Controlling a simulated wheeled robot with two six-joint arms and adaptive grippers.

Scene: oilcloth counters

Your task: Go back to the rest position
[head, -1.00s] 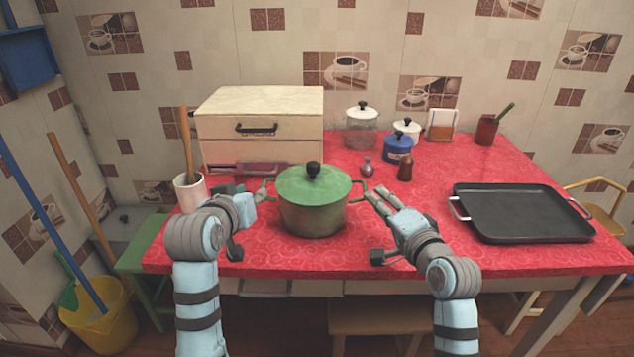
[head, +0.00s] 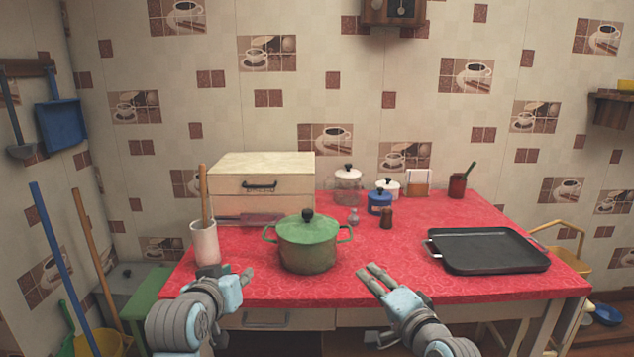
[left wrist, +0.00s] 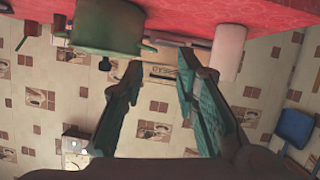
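The green lidded pot (head: 308,250) stands on the red counter (head: 400,285), its lid on. My left gripper (head: 248,277) is to the left of the pot and nearer to me, apart from its handle. In the left wrist view my left gripper (left wrist: 160,62) has its two fingers well apart with nothing between them; the pot (left wrist: 105,27) shows upside down beyond. My right gripper (head: 370,276) is to the right of the pot and nearer to me. Its fingers show a gap and hold nothing.
A white holder (head: 205,245) with a wooden utensil stands at the counter's left, near my left gripper. A cream drawer box (head: 265,185) is behind. A black tray (head: 487,250) lies at right. Several jars stand at the back. The counter's front edge lies close to both grippers.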

